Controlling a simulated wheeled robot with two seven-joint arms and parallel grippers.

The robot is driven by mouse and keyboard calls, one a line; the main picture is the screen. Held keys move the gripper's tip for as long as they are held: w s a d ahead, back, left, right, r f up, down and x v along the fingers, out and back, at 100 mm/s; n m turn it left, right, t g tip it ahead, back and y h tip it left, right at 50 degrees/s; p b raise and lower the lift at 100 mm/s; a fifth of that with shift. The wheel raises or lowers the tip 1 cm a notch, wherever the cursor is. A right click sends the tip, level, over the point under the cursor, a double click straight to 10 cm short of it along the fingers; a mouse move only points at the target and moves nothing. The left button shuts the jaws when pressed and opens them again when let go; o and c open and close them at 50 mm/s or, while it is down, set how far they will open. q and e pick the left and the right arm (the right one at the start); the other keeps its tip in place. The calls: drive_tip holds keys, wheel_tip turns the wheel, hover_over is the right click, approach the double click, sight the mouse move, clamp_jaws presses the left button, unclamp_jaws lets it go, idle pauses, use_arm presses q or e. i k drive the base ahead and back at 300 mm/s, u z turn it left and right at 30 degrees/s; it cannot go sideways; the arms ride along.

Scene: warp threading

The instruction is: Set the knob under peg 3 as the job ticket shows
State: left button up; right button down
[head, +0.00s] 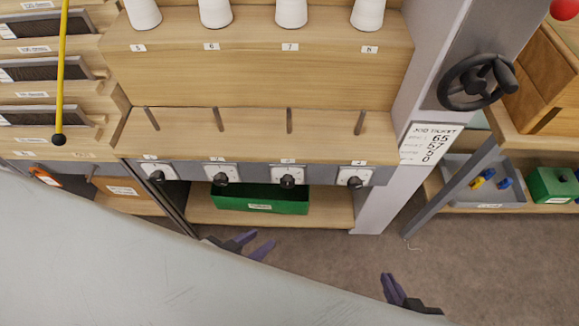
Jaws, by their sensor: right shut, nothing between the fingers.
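The knob under peg 3 (288,181) is black on a white dial plate on the grey rail. Peg 3 (289,121) stands bare on the wooden shelf above it. The dial marks are too small to read. The job ticket (430,144) hangs on the grey post to the right; its heading and large digits show, but its small labels are unreadable. My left gripper (259,243) is open and empty, below and left of the knob. My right gripper (396,288) is shut and empty, lower right over the floor. Both are apart from the knob.
Similar knobs sit under peg 1 (156,177), peg 2 (221,180) and peg 4 (354,181). A green bin (260,198) stands below the rail. White cones (291,13) stand on the upper shelf. A black handwheel (478,82) juts out at the upper right.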

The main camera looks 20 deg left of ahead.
sight(287, 181)
drive_tip(key=z, duration=1.8)
drive_tip(key=k, duration=1.4)
drive_tip(key=u, duration=1.65)
drive_tip(key=i, duration=0.5)
drive_tip(key=u, duration=0.05)
